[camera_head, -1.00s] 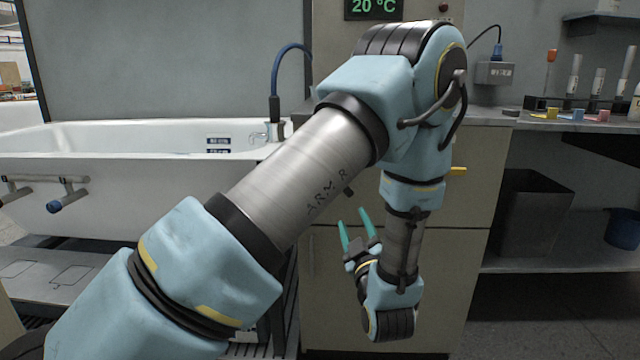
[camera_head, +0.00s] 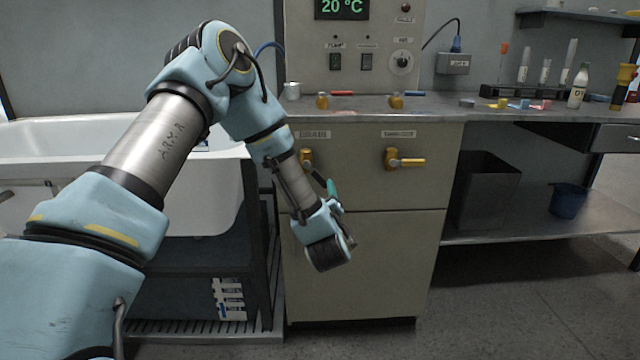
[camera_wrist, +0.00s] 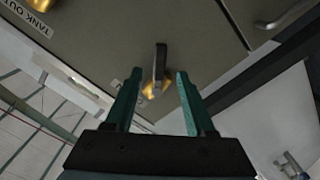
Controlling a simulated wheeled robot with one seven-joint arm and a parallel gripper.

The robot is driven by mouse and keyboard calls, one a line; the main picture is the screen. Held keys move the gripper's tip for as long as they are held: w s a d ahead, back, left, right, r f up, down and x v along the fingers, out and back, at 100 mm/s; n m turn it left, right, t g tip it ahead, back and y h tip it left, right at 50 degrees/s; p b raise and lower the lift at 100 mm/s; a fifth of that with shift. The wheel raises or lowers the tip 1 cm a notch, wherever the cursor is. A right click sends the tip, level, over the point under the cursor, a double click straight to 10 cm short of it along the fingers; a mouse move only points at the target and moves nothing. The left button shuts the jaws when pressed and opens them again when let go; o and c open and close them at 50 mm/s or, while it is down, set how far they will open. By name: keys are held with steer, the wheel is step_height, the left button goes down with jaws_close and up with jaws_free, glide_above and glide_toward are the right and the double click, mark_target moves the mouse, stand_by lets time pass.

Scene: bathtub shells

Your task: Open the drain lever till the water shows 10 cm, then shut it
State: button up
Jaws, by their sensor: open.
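The drain lever (camera_head: 306,157) is a brass fitting on the beige cabinet front, under a partly covered label. In the wrist view the drain lever (camera_wrist: 160,64) shows a dark handle and a brass base, lying between and beyond the fingertips. My gripper (camera_head: 324,184) hangs just below and right of it, partly hidden by my wrist; the wrist view shows the gripper (camera_wrist: 158,76) open, with two teal fingers apart and nothing held. The white bathtub (camera_head: 60,135) is at left, largely behind my arm. The water level cannot be read.
The tank-out lever (camera_head: 404,160), brass with a handle pointing right, sits to the right on the same cabinet. A control panel (camera_head: 368,30) reads 20 °C above. A shelf with a dark bin (camera_head: 487,195) and blue bucket (camera_head: 567,200) is at right. The floor ahead is clear.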

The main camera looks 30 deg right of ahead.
mark_target(321, 181)
steer(key=x, duration=0.5)
steer(key=shift+w+d, duration=0.15)
steer(key=shift+w, duration=0.15)
steer(key=shift+c, duration=0.2)
jaws_close()
stand_by(0.9)
